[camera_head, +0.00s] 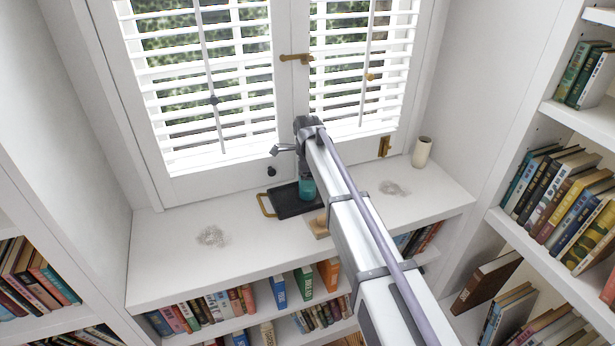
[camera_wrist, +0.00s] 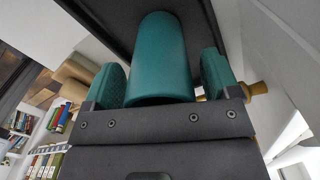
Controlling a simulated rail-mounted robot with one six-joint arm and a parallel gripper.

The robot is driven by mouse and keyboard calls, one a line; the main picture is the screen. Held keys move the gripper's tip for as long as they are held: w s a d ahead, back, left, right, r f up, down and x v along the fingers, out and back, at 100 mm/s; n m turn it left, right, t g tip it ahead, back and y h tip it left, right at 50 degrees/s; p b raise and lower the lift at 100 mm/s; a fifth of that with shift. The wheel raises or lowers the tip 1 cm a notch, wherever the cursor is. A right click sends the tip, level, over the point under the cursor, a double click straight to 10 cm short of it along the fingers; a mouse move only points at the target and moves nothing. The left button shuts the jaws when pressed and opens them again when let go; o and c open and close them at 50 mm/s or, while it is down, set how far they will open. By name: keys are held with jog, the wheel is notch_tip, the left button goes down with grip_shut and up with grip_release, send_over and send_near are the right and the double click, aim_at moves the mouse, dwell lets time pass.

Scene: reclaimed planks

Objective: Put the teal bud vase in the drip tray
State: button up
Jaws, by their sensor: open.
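The teal bud vase (camera_wrist: 163,55) stands between the two teal-padded fingers of my gripper (camera_wrist: 163,78) in the wrist view. The fingers are open, one on each side of it, with narrow gaps. The head view shows teal (camera_head: 307,189) below my wrist, over the right part of the drip tray; my arm hides part of this spot. The drip tray (camera_head: 284,205) is black with a brass-coloured handle at its left end, on the white sill shelf. Its dark surface (camera_wrist: 100,18) also fills the top of the wrist view. My gripper (camera_head: 305,180) is low over the tray.
A small wooden block (camera_head: 319,227) sits at the shelf's front edge, partly behind my arm. A beige cylinder (camera_head: 421,152) stands at the back right. Window shutters rise behind the shelf (camera_head: 170,245). The shelf left of the tray is clear apart from a grey smudge.

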notch_tip(320, 180, up, 13)
jog(key=p, duration=1.2)
jog(key=shift+f+p, duration=0.15)
jog(key=shift+p, duration=0.15)
jog(key=shift+f, duration=0.2)
jog(key=shift+s+d, duration=0.15)
jog(key=s+d+n, duration=0.8)
jog(key=s+d, duration=0.2)
jog(key=s, duration=0.5)
jog(key=s+d+r+n+p, duration=0.1)
jog(key=s+d+n, duration=0.8)
jog(key=s, duration=0.6)
jog(key=shift+s+d+r, duration=0.2)
jog(key=shift+d, duration=0.75)
